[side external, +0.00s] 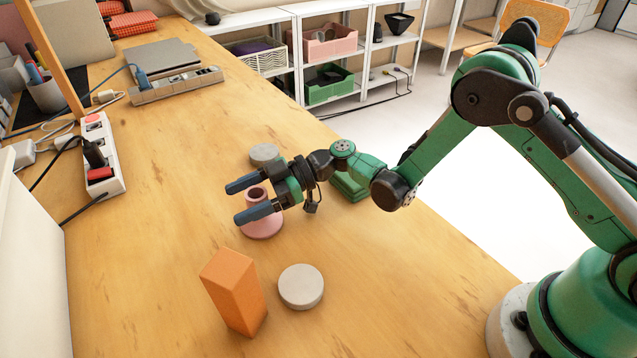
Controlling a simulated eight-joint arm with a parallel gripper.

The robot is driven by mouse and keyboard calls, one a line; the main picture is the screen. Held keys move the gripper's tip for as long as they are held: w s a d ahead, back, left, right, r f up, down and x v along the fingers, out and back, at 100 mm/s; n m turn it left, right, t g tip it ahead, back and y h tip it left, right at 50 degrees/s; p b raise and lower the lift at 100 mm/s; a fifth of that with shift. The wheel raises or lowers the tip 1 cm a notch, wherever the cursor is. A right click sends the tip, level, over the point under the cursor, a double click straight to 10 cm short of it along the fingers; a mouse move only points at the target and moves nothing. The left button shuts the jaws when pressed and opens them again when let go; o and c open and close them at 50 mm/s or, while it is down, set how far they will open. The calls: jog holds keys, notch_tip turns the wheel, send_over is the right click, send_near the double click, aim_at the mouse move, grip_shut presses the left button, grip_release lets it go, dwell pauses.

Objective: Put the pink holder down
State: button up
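The pink holder (262,228) stands upright on the wooden table, with a wide round base and a narrower neck with a dark opening at the top. Its base appears to rest on the table. My gripper (243,201) reaches in from the right with its two blue-grey fingers apart. One finger passes behind the holder's neck and the other in front of it, hiding part of it. I cannot tell whether the fingers press on the neck or stand clear of it.
An orange block (234,291) and a pale round disc (301,286) stand nearer the camera. Another grey disc (264,154) and a green object (349,187) lie behind my gripper. A power strip (98,152) lies at the left. Table left of the holder is clear.

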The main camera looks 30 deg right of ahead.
jog(key=shift+d, duration=0.1)
jog(key=shift+d+r, duration=0.1)
jog(key=shift+d, duration=0.25)
jog(key=v, duration=0.2)
jog(key=r+v, duration=0.1)
jog(key=v, duration=0.1)
jog(key=shift+s, duration=0.1)
jog(key=s+d+r+m+t+h, duration=0.2)
jog(key=s+d+r+m+h, duration=0.25)
jog(key=r+m+h, duration=0.3)
jog(key=s+d+m+t+h, duration=0.2)
jog(key=s+d+m+h, duration=0.5)
jog(key=d, duration=0.3)
jog(key=shift+s+d+r+m+h, duration=0.25)
jog(key=shift+d+r+m+h, duration=0.1)
jog(key=shift+d+r+m, duration=0.1)
jog(key=shift+o, duration=0.4)
jog(key=shift+s+d+f, duration=0.1)
jog(key=shift+s+d, duration=0.05)
jog(key=shift+d, duration=0.1)
